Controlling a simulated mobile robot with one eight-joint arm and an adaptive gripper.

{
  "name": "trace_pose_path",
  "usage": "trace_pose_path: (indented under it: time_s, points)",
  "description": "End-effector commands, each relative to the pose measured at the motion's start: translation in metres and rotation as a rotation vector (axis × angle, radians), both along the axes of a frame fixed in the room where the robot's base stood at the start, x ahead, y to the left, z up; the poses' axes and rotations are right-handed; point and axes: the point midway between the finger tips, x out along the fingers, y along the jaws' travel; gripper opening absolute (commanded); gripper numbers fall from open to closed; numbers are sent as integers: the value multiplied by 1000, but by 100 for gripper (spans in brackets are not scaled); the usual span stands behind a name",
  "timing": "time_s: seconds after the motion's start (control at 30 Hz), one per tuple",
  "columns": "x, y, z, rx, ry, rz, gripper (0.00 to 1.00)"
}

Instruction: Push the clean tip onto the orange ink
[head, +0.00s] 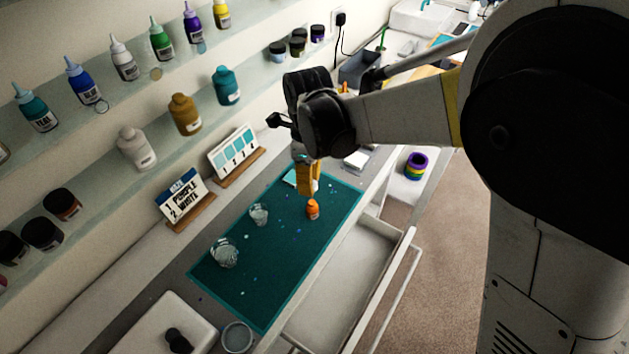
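A small orange bottle (312,209), which looks like the orange ink, stands on the teal mat (272,262) near its right edge. My gripper (309,188) points down directly above it, with amber parts at its lower end close to the bottle's top. I cannot tell whether they touch the bottle, or whether anything is between the fingers. The finger gap is too small to make out. I cannot make out a clean tip; it may be hidden by my gripper or too small to see.
Two clear cups, one larger (224,252) and one smaller (259,214), stand on the mat left of the bottle. A card reading "PURPLE, WHITE" (182,197) and a swatch card (234,152) stand behind. An open drawer (345,285) juts out in front. Shelves hold several bottles.

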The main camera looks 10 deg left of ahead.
Motion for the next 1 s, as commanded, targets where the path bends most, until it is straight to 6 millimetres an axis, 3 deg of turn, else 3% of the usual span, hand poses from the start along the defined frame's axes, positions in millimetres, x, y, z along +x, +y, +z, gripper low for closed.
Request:
trace_pose_path:
  time_s: [0.5, 1.0]
  points:
    - [0, 0, -52, 0, 0, 0, 15]
    - [0, 0, -55, 0, 0, 0, 15]
